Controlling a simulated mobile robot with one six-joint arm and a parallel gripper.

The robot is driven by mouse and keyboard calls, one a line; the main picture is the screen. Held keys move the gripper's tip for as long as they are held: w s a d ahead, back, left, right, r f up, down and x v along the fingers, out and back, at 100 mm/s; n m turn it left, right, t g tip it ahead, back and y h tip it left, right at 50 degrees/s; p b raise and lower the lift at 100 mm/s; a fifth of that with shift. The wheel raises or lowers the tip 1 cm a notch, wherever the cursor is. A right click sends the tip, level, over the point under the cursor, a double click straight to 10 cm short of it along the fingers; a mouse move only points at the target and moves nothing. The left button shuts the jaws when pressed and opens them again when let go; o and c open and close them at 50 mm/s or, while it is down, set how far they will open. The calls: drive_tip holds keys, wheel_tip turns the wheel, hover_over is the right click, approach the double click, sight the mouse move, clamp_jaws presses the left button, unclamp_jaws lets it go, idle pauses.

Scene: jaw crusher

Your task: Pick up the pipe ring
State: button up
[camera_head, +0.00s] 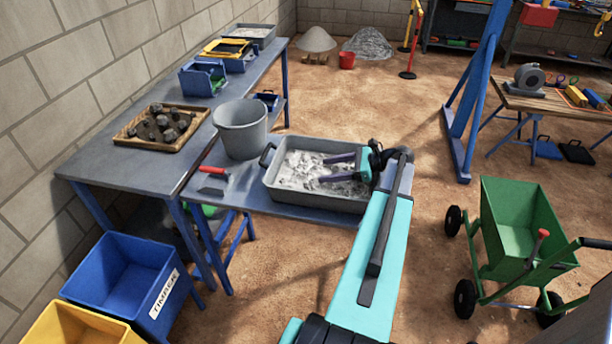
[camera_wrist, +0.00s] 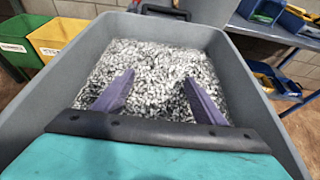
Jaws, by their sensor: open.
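My gripper (camera_head: 326,168) is open over a grey tray (camera_head: 284,195) of pale grey gravel (camera_head: 302,172) on the blue-grey bench. In the wrist view its two purple fingers (camera_wrist: 152,98) are spread apart, with only gravel (camera_wrist: 150,62) visible between and beyond them. The fingertips are over or at the gravel; I cannot tell whether they touch it. The tray walls (camera_wrist: 60,85) rise around the fingers. I cannot make out a pipe ring in either view; the gravel or my gripper may hide it.
A grey bucket (camera_head: 240,130) and a red-handled trowel (camera_head: 213,179) are left of the tray. A wooden tray of dark rocks (camera_head: 130,131) is farther left. A blue bin (camera_head: 122,283) stands below. A green cart (camera_head: 520,222) stands right, with open floor between.

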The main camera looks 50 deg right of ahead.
sight(299, 174)
drive_tip(key=shift+x, duration=1.25)
drive_tip(key=shift+w+a, duration=0.1)
drive_tip(key=shift+p+x, duration=0.9)
drive_tip(key=shift+x, duration=1.45)
drive_tip(key=c, duration=1.3)
drive_tip(key=shift+r, duration=0.1)
wheel_tip(299, 174, up, 10)
drive_tip(key=b, duration=0.2)
